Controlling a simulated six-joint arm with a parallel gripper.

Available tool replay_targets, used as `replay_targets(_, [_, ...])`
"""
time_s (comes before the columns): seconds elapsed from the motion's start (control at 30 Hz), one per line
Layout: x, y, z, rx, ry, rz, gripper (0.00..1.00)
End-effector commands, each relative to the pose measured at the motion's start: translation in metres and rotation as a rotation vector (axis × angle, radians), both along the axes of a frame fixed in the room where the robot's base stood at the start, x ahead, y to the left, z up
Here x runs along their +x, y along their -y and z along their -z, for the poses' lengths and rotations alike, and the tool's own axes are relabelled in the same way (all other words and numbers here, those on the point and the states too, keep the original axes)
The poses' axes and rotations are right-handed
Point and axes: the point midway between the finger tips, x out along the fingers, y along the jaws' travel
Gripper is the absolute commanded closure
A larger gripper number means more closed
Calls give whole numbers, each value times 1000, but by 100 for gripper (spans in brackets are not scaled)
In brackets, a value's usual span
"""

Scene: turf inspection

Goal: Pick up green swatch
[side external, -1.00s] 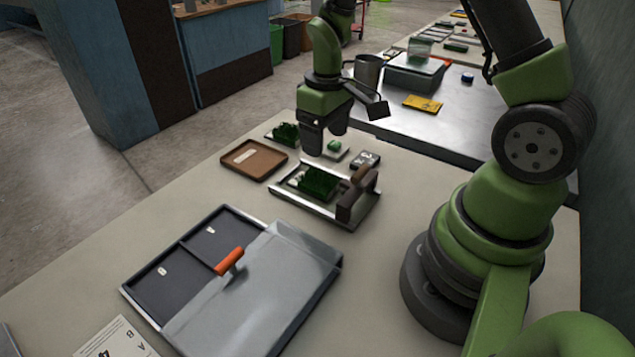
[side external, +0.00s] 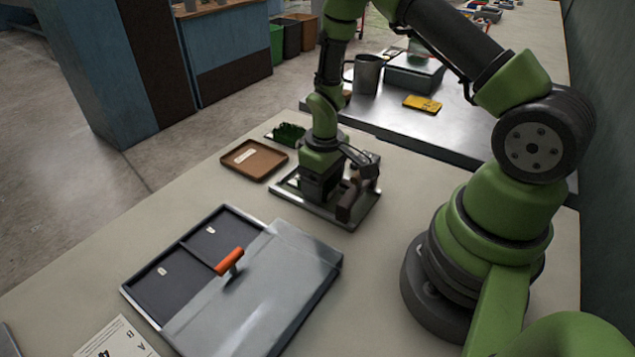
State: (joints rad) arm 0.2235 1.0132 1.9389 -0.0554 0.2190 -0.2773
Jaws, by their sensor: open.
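My gripper (side external: 316,190) is lowered over a metal tray (side external: 310,209) in the middle of the table, and its jaws point down. In the earlier frame a green turf swatch lies on that tray. Now my gripper hides nearly all of it, and I cannot tell whether the jaws touch it. My gripper is open. Another dark green turf piece (side external: 287,132) lies farther back, behind the brown tray.
A brown clamp-like block (side external: 352,198) stands at the metal tray's right end, close beside my gripper. A brown tray (side external: 254,160) with a pale label sits behind left. A partly covered dark case (side external: 195,250) with an orange handle (side external: 229,261) lies in front.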

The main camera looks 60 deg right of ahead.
Motion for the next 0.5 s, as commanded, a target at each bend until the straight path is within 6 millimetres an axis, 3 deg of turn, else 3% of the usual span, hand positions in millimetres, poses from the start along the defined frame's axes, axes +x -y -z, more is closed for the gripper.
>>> replay_targets(0.17, [0,0,0,0,1,0,31])
replay_targets(0.3, [0,0,0,0,0,0,63])
replay_targets(0.5, [0,0,0,0,0,0,68])
